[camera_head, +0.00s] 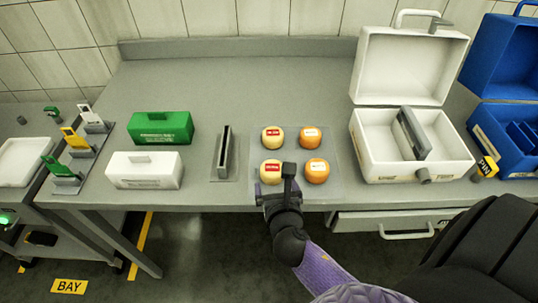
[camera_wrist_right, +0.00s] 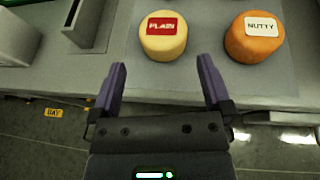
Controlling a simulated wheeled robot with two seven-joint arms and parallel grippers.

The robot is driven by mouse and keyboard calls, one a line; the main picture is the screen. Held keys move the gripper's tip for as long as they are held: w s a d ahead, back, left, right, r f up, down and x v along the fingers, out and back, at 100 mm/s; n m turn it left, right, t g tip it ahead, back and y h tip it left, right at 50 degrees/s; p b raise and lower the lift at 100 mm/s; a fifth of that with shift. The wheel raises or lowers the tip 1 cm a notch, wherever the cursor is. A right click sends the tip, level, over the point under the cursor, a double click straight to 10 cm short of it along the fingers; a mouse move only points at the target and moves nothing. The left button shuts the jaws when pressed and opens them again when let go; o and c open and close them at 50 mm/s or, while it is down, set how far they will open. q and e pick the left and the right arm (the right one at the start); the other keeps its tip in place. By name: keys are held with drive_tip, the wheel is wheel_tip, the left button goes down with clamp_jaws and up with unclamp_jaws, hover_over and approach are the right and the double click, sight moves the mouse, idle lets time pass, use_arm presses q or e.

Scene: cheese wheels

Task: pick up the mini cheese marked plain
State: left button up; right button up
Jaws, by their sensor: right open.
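The mini cheese marked plain (camera_wrist_right: 163,44) is a pale yellow wheel with a red label, straight ahead of my right gripper (camera_wrist_right: 162,65) in the right wrist view. In the head view it is the front left cheese (camera_head: 268,178) on the grey mat (camera_head: 292,151). My right gripper (camera_head: 277,190) is open and empty, just in front of that cheese; its fingers are apart, with the cheese beyond the tips. Part of the wrist overlaps the cheese's right side in the head view. My left gripper is not in view.
The orange nutty cheese (camera_wrist_right: 250,46) stands to the right. A yellow cheese (camera_head: 272,142) and an orange cheese (camera_head: 310,143) stand behind. An upright slotted holder (camera_head: 223,155) is left of the mat; an open white case (camera_head: 385,165) is right. The back of the bench is clear.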

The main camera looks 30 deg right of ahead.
sight(272, 170)
drive_tip(key=b+x, duration=0.1)
drive_tip(key=x, duration=0.2)
drive_tip(key=shift+s+f, duration=0.1)
drive_tip(key=shift+f, duration=0.1)
drive_tip(key=b+x, duration=0.2)
drive_tip(key=x, duration=0.3)
drive_tip(key=shift+d+f, duration=0.15)
drive_tip(key=shift+f, duration=0.1)
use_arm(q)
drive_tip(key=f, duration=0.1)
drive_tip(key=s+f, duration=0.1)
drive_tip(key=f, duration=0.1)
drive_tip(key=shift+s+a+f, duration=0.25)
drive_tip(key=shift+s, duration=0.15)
use_arm(e)
drive_tip(key=shift+r, duration=0.1)
drive_tip(key=c, duration=1)
